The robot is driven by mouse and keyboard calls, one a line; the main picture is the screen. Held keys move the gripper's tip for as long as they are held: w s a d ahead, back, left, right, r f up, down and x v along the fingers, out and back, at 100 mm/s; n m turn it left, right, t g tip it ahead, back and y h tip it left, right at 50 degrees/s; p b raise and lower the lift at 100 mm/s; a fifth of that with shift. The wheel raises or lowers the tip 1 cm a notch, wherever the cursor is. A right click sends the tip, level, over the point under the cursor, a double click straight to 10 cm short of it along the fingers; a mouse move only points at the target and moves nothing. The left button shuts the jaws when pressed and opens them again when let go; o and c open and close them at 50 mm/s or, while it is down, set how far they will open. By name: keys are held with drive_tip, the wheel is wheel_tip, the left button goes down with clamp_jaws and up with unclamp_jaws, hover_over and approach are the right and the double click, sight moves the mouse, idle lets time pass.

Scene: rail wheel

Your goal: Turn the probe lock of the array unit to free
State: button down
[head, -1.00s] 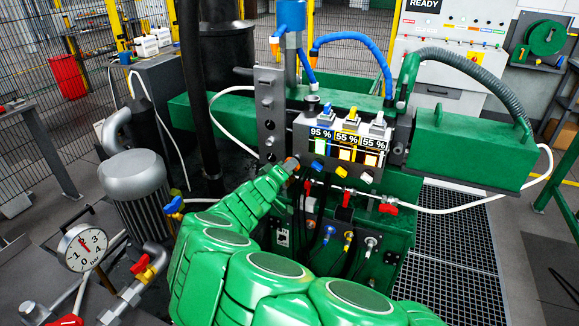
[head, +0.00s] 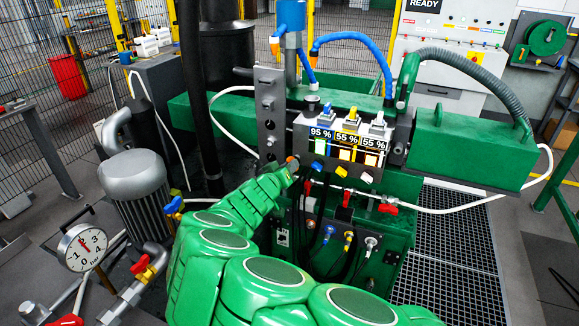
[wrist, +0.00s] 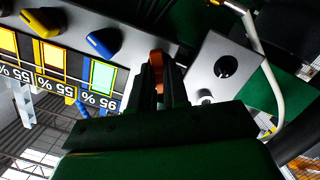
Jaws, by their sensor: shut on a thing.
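The array unit (head: 303,137) is a grey box with three lit displays reading 95 %, 55 % and 55 %. It also shows in the wrist view (wrist: 130,47), upside down. My gripper (head: 291,168) is at the box's lower left corner. In the wrist view, my gripper (wrist: 160,85) has its dark fingers shut on an orange handle (wrist: 156,60), seemingly the probe lock. Only a bit of the orange handle (head: 293,160) shows in the head view. The fingers hide most of it, and no lock marking is readable.
Blue (head: 317,172), yellow (head: 341,171) and white (head: 366,177) levers sit under the displays, the blue one close to my gripper. A grey perforated plate (head: 270,115) stands just left of the box. Red-handled valves (head: 388,208) and cables lie below.

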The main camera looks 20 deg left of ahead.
drive_tip(key=shift+f+m+y, duration=0.1)
drive_tip(key=shift+m+y, duration=0.2)
drive_tip(key=shift+m, duration=0.6)
drive_tip(key=m, duration=0.3)
drive_tip(key=shift+y, duration=0.4)
drive_tip(key=c, duration=1.6)
unclamp_jaws()
drive_tip(key=shift+m, duration=0.3)
drive_tip(key=o, duration=0.6)
drive_tip(key=s, duration=0.7)
drive_tip(key=shift+d, duration=0.1)
